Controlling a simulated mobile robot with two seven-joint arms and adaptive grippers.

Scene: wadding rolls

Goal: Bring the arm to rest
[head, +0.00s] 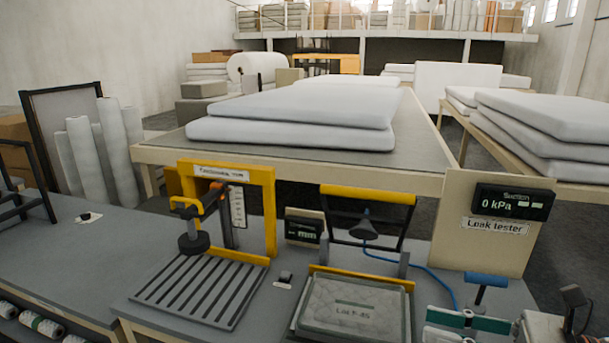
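My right gripper (575,308) shows only in part at the bottom right corner of the head view, as dark finger parts beside a pale block. It is beside the bench's right end, near a green clamp-like part (468,320) and a blue-handled part (487,281). I see nothing held in it, but its fingertips are too cut off to tell open from shut. My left gripper is not in view.
The grey bench (75,262) holds a yellow-framed press (270,205) over a slatted plate, and a tray with a pad (352,308). A suction display (512,202) reads 0 kPa above the "Leak tester" label. White wadding slabs (290,135) lie on the table behind. The bench's left part is mostly bare.

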